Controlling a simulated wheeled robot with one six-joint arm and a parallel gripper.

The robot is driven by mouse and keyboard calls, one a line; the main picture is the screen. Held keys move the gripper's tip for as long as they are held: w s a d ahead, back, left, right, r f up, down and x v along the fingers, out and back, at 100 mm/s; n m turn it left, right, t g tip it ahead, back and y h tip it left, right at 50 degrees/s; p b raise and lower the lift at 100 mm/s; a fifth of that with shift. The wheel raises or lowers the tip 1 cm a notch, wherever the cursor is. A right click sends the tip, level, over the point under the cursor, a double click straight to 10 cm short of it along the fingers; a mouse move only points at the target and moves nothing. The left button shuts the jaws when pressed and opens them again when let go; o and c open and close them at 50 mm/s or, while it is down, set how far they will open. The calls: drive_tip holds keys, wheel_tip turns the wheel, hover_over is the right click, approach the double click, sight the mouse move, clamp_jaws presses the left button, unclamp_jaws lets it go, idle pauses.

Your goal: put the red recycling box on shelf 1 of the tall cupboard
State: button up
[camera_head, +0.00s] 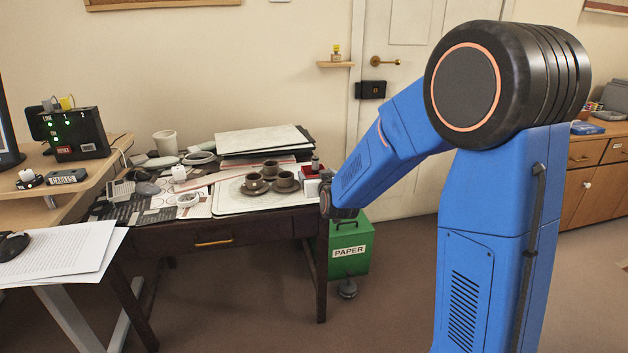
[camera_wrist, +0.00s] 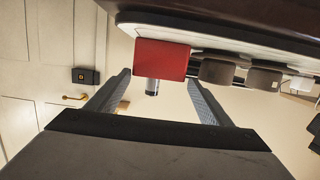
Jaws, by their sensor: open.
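In the wrist view, which is upside down, a plain red block (camera_wrist: 160,58) shows beyond my open gripper (camera_wrist: 158,78). It appears between the fingertips, with no clear contact. A dark cylinder (camera_wrist: 152,88) shows beside it. In the head view, a small red and white thing (camera_head: 313,174) sits at the right end of the dark desk, partly behind my wrist. I cannot tell if it is a recycling box; no label shows. A green box (camera_head: 349,246) marked PAPER stands on the floor beside the desk. No tall cupboard is in view.
The dark desk (camera_head: 212,236) is crowded. A tray (camera_head: 238,206) with several brown cups lies left of the red thing. Papers and small items fill the left half. A door (camera_head: 400,140) is behind; a low wooden cabinet (camera_head: 592,185) stands at right. Carpet is open near the front.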

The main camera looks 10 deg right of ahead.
sight(314, 171)
drive_tip(key=shift+w+d+f, duration=0.1)
drive_tip(key=shift+w+f, duration=0.15)
drive_tip(key=shift+w, duration=0.65)
drive_tip(key=shift+w+f, duration=0.25)
drive_tip(key=shift+w, duration=0.65)
drive_tip(key=shift+w+d+f, duration=0.1)
drive_tip(key=shift+w+f, duration=0.15)
drive_tip(key=shift+w, duration=0.65)
drive_tip(key=shift+c, duration=0.5)
drive_tip(key=c, duration=0.8)
drive_tip(key=shift+r, duration=0.1)
